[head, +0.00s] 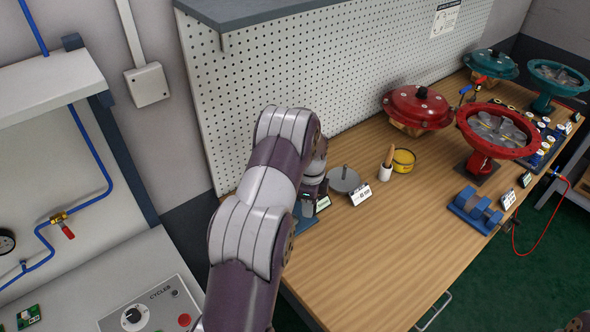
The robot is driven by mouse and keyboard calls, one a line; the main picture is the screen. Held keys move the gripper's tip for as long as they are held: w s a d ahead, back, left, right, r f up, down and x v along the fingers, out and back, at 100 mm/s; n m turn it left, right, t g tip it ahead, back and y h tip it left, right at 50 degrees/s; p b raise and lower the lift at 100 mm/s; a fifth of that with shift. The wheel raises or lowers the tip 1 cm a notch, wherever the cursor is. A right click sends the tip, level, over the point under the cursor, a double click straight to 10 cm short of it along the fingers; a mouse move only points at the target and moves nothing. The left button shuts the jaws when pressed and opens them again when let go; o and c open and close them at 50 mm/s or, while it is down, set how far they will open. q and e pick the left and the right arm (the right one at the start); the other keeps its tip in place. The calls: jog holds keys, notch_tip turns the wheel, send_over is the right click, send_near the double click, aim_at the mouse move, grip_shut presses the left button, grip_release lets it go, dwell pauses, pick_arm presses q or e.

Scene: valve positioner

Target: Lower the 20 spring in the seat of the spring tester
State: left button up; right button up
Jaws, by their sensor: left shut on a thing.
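My left arm reaches over the near left end of the wooden bench, and its gripper (308,198) points down there. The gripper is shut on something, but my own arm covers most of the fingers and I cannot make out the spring. Under the gripper, part of a blue base (303,222) shows, with a small green label beside it. This may be the spring tester; its seat is hidden. I cannot tell whether the held thing touches the seat. My right gripper is not in view.
A grey disc (344,180) with a knob stands close right of the gripper, by a white label (361,194). Beyond are a white cup (385,173), a yellow tin (403,160), red housings (417,108) and a blue fixture (475,210). A pegboard (290,75) stands behind.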

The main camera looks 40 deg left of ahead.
pick_arm(q)
jog(key=a+r+m, duration=0.1)
jog(key=a+r+m+p, duration=0.1)
jog(key=a+m, duration=0.1)
jog(key=a+m+p, duration=0.1)
jog(key=m, duration=0.1)
jog(key=shift+s+a+r, duration=0.3)
jog(key=shift+a+r, duration=0.1)
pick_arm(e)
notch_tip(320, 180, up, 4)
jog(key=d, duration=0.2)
pick_arm(q)
jog(key=shift+a+f+m, duration=0.5)
jog(key=shift+a+f, duration=0.15)
jog(key=shift+a, duration=0.25)
jog(key=shift+d+f+b, duration=0.3)
jog(key=shift+f+b, duration=0.15)
jog(key=shift+f, duration=0.1)
jog(key=shift+f+b, duration=1.15)
jog(key=shift+f, duration=0.95)
jog(key=shift+a+f+b, duration=0.1)
jog(key=shift+f+b, duration=0.25)
jog(key=shift+f, duration=0.25)
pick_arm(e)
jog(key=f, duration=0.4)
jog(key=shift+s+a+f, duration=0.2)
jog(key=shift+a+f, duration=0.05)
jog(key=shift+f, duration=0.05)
